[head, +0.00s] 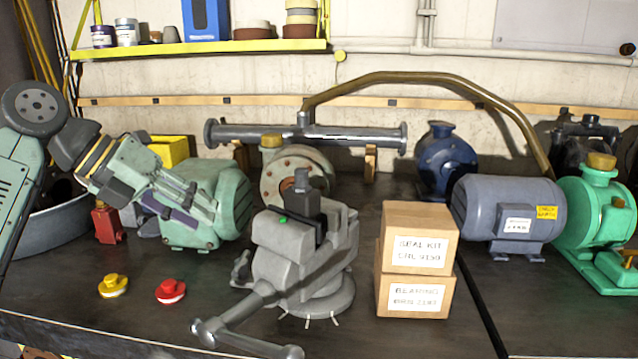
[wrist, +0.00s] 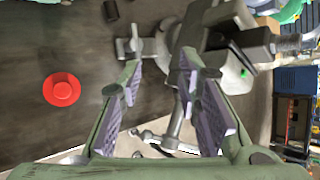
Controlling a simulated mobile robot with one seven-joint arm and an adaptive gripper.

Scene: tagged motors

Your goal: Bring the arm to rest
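My arm (head: 22,160) reaches in from the left, pale green with grey joints. My gripper (head: 203,207) is above the bench, in front of the pale green motor (head: 228,192) and left of the grey vise (head: 305,250). In the wrist view my gripper (wrist: 160,75) has its two fingers with purple pads apart and nothing between them. The vise (wrist: 225,30) shows beyond the fingers there, upper right. I cannot tell how high the fingers are above the bench.
A yellow knob (head: 113,286) and a red knob (head: 171,291) lie on the bench (head: 100,325). Two stacked boxes (head: 418,240) stand right of the vise. A grey-blue motor (head: 508,211) and green pump (head: 597,225) are farther right. Open bench lies front left.

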